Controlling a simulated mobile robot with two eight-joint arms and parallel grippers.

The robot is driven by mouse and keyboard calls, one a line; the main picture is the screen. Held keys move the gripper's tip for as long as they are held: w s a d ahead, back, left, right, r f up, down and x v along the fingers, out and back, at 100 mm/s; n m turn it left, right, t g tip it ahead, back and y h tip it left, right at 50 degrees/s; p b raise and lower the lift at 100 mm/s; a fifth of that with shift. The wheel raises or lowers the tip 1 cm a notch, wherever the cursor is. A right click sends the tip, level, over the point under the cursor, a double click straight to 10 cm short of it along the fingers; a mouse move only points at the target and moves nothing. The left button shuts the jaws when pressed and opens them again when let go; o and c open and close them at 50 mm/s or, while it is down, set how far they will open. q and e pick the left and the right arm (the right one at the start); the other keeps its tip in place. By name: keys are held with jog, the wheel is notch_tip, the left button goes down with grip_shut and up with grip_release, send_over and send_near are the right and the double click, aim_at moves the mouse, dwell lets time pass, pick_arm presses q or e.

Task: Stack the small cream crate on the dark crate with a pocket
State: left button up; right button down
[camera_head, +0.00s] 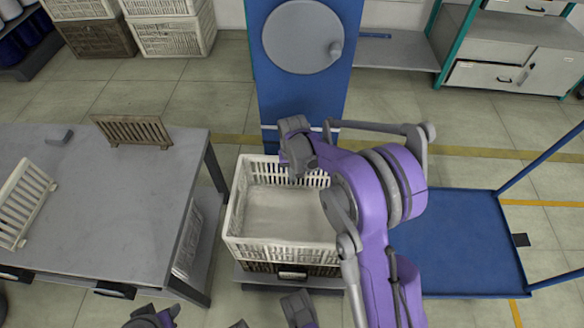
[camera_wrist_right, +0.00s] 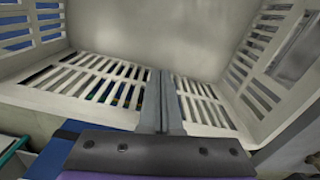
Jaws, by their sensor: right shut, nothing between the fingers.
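The small cream crate (camera_head: 236,215) sits on top of the dark crate (camera_head: 262,267) in the middle of the head view. Only a band of the dark crate's front shows, with a pale pocket (camera_head: 292,274) on it. The cream crate looks upright and empty; I cannot tell how exactly it is seated. My right gripper (camera_head: 294,178) is at the crate's far wall, shut and empty. In the right wrist view, its fingers (camera_wrist_right: 162,105) show against the slatted wall (camera_wrist_right: 95,82).
A grey table (camera_head: 95,220) at left holds a brown slatted panel (camera_head: 133,130) and a cream slatted panel (camera_head: 22,203). A blue cart (camera_head: 470,240) stands right. A blue panel with a grey disc (camera_head: 302,37) stands behind. More crates (camera_head: 170,36) are stacked at back left.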

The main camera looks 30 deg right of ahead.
jog(key=shift+w+d+f+b, duration=0.1)
jog(key=shift+w+d+f, duration=0.2)
jog(key=shift+w, duration=0.3)
jog(key=shift+w+d+f+b, duration=0.2)
jog(key=shift+w+f, duration=0.15)
jog(key=shift+w, duration=0.3)
jog(key=shift+w+d+f+b, duration=0.1)
jog(key=shift+w+d+f, duration=0.2)
jog(key=shift+w, duration=0.3)
jog(key=shift+w, duration=0.1)
jog(key=shift+w+d, duration=0.3)
jog(key=shift+w, duration=0.5)
jog(key=shift+s, duration=0.1)
